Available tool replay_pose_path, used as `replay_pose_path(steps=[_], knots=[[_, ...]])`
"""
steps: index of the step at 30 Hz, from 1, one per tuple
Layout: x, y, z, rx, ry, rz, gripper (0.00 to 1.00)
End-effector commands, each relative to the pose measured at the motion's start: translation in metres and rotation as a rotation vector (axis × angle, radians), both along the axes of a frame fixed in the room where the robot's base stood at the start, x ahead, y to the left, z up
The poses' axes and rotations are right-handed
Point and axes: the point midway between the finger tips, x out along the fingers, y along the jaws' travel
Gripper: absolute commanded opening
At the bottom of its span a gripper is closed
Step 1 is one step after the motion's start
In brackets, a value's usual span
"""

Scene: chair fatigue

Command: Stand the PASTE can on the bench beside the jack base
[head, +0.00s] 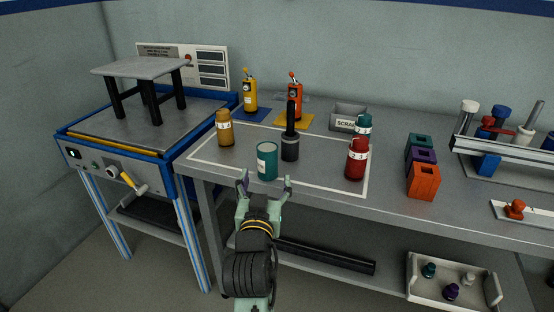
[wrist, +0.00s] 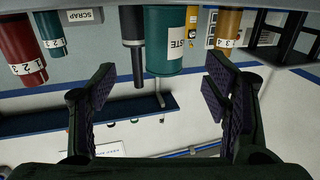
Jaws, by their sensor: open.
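The PASTE can (head: 266,161) is teal with a pale label and stands upright near the front edge of the bench (head: 395,190). In the wrist view the can (wrist: 158,50) shows part of its lettering. My gripper (head: 265,184) is open and empty, just in front of the can. In the wrist view its fingers (wrist: 160,88) are spread either side of the can's line, and the can lies beyond the tips. A black cylinder with an upright rod (head: 290,148) stands close behind and right of the can; I cannot tell if it is the jack base.
An amber can (head: 224,128) stands left, and red (head: 356,160) and teal (head: 363,125) numbered cans stand right. Yellow (head: 250,92) and orange (head: 295,97) bottle-shaped devices stand behind, near the SCRAP bin (head: 348,117). Coloured blocks (head: 423,182) lie further right. Bench space between amber and PASTE cans is clear.

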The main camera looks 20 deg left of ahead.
Motion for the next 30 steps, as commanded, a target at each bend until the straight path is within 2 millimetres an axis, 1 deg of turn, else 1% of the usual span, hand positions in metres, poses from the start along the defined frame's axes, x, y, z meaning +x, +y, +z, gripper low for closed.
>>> replay_pose_path(steps=[3, 6, 9, 14, 18, 21, 25, 30], knots=[[0.020, 0.004, 0.003, 0.000, 0.000, -0.002, 0.70], [0.035, 0.008, 0.003, 0.000, -0.001, 0.000, 0.70], [0.044, 0.011, 0.003, 0.001, -0.002, 0.001, 0.70], [0.055, 0.014, 0.005, 0.001, -0.002, 0.001, 0.70], [0.076, 0.022, 0.010, 0.000, -0.001, 0.002, 0.70], [0.089, 0.025, 0.008, 0.000, -0.002, 0.001, 0.70], [0.098, 0.027, 0.007, 0.001, -0.003, 0.001, 0.70], [0.098, 0.027, 0.006, 0.001, -0.003, 0.002, 0.70]])
